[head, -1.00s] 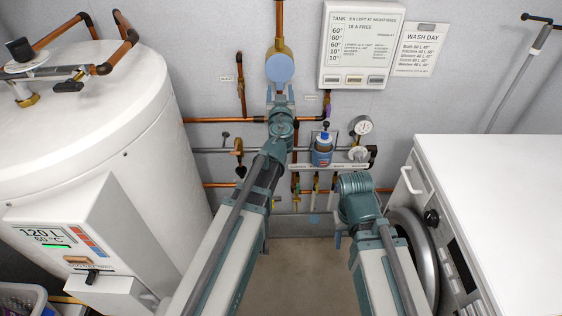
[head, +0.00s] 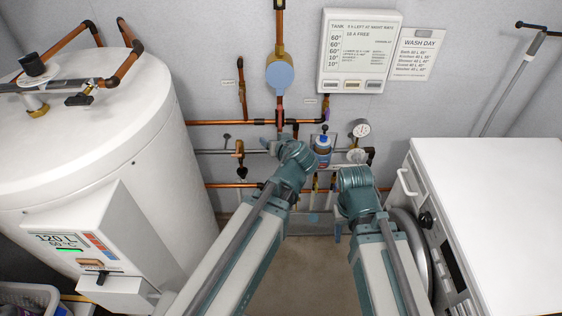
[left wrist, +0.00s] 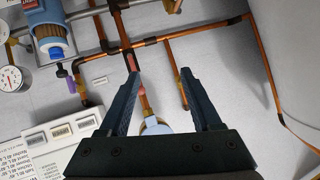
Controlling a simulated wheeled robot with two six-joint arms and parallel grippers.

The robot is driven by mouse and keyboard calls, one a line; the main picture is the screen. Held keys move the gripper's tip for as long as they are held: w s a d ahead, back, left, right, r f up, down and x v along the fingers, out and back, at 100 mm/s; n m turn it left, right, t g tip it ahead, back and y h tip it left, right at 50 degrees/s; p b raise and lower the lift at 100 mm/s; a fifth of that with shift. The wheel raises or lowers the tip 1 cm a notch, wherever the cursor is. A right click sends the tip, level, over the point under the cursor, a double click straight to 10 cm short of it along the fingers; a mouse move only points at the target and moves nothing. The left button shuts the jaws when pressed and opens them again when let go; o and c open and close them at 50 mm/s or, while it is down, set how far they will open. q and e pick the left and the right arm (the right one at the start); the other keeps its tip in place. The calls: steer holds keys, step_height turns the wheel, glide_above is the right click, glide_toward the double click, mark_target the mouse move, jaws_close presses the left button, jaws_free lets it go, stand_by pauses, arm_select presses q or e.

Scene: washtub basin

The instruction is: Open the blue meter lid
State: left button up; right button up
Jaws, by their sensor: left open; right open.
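The blue meter lid (head: 280,76) is a round disc lying shut over a brass meter body (head: 279,50) on the vertical copper pipe, in the head view. In the left wrist view the meter (left wrist: 155,126) shows between the finger bases, partly hidden by the gripper body. My left gripper (left wrist: 160,76) is open and empty, its fingers either side of the pipe in that picture. In the head view its hand (head: 268,143) is below the lid, apart from it, mostly hidden by the wrist. My right gripper (head: 338,231) hangs low at the right, mostly hidden by its arm, away from the lid.
Copper pipes (head: 230,122) cross the wall below the meter. A blue bottle-like canister (head: 322,150) and a pressure gauge (head: 361,128) sit to the right. A panel box (head: 358,50) is upper right. A white tank (head: 90,150) stands left, a white washer (head: 490,220) right.

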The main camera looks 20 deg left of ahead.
arm_select(q)
steer(key=s+d+f+m+g+h+p, duration=0.1)
steer(key=s+d+f+m+g, duration=0.1)
steer(key=s+d+f+g, duration=0.1)
steer(key=s+d, duration=0.1)
steer(key=s, duration=0.1)
steer(key=shift+s+f+g+h, duration=0.35)
steer(key=shift+f+g+h, duration=0.05)
steer(key=shift+a, duration=0.1)
